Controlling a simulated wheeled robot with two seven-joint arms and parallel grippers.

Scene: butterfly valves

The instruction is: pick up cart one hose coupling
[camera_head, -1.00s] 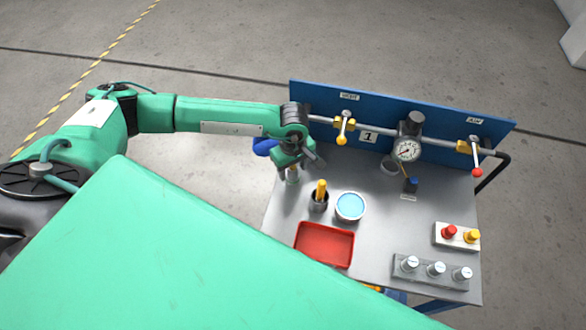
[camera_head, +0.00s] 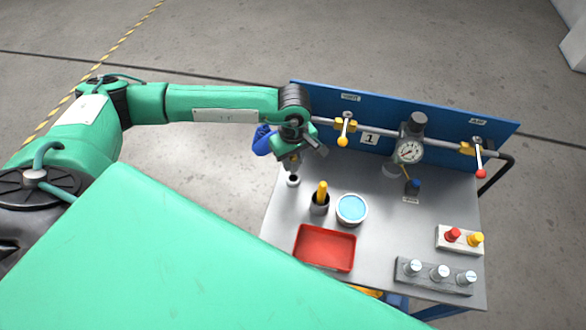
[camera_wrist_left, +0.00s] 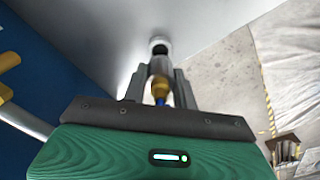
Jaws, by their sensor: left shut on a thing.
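My left gripper (camera_head: 293,164) is above the back left corner of the cart top. In the left wrist view its two fingers (camera_wrist_left: 160,82) are shut on the hose coupling (camera_wrist_left: 160,88), a small brass-coloured piece with a blue part. In the head view the coupling is mostly hidden by the gripper. Below it stands a small pale round holder (camera_head: 292,181) with a dark opening, also in the left wrist view (camera_wrist_left: 159,46). The coupling appears to be above that opening. My right gripper is not in view.
A blue panel (camera_head: 440,133) with a pipe, yellow-handled and red-tipped valves and a gauge (camera_head: 410,151) stands behind. On the cart top are a dark cup (camera_head: 319,204), a blue-filled bowl (camera_head: 351,209), a red tray (camera_head: 325,248) and fittings at right.

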